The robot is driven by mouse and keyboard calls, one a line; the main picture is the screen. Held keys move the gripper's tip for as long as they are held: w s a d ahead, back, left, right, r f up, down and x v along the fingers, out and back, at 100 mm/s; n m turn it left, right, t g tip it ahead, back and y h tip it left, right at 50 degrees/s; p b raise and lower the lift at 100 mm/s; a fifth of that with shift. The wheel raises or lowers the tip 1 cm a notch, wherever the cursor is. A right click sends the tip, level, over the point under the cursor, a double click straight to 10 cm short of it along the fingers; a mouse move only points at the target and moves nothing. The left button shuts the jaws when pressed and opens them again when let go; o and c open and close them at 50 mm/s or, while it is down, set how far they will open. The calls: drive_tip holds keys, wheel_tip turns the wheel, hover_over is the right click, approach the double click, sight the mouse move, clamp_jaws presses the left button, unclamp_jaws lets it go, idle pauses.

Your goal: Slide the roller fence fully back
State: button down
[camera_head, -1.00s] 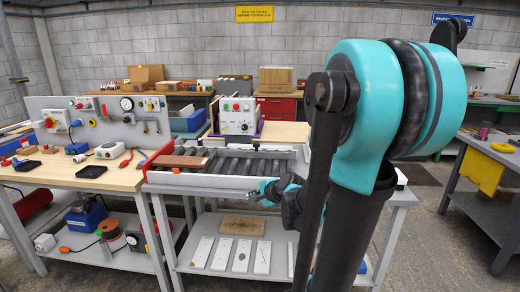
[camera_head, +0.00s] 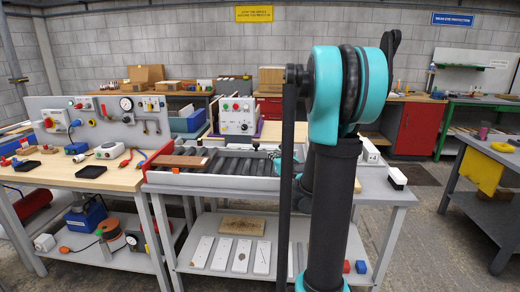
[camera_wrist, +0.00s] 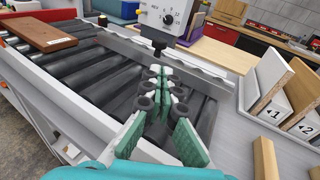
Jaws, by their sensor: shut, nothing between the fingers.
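The roller bed (camera_head: 232,164) stands on a bench, with grey rollers (camera_wrist: 95,65) that also fill the left and middle of the wrist view. A pale rail (camera_wrist: 120,42) runs along its far side and a white rail (camera_wrist: 70,112) along its near side; I cannot tell for sure which is the fence. A small black knob (camera_wrist: 158,46) stands at the far rail. My gripper (camera_wrist: 162,74), with green fingers, is shut and empty over the rollers, just short of the knob; I cannot tell whether they touch.
A red-brown board (camera_wrist: 40,34) lies at the left end of the rollers. A white control box (camera_head: 237,116) stands behind the bed. Numbered slots with upright boards (camera_wrist: 285,95) stand close at the right. A panel bench (camera_head: 120,178) adjoins on the left.

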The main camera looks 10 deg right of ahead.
sight(257, 146)
drive_tip(key=shift+w, duration=0.1)
drive_tip(key=w, duration=0.4)
drive_tip(key=w+a+f, duration=0.1)
drive_tip(key=w, duration=0.4)
drive_tip(key=w+a, duration=0.1)
drive_tip(key=w, duration=0.3)
drive_tip(key=shift+w+a+f, duration=0.1)
drive_tip(key=shift+w+f, duration=0.15)
drive_tip(key=shift+f, duration=0.1)
drive_tip(key=w+d, duration=0.1)
drive_tip(key=w, duration=0.3)
drive_tip(key=w+d, duration=0.1)
drive_tip(key=w, duration=0.3)
drive_tip(key=w+d, duration=0.2)
drive_tip(key=w, duration=0.2)
drive_tip(key=shift+s, duration=0.1)
drive_tip(key=shift+s, duration=0.4)
drive_tip(key=s, duration=0.4)
drive_tip(key=s+d+r, duration=0.1)
drive_tip(key=s, duration=0.3)
drive_tip(key=s+d, duration=0.1)
drive_tip(key=s, duration=0.3)
drive_tip(key=shift+s+r, duration=0.35)
drive_tip(key=shift+s, duration=0.05)
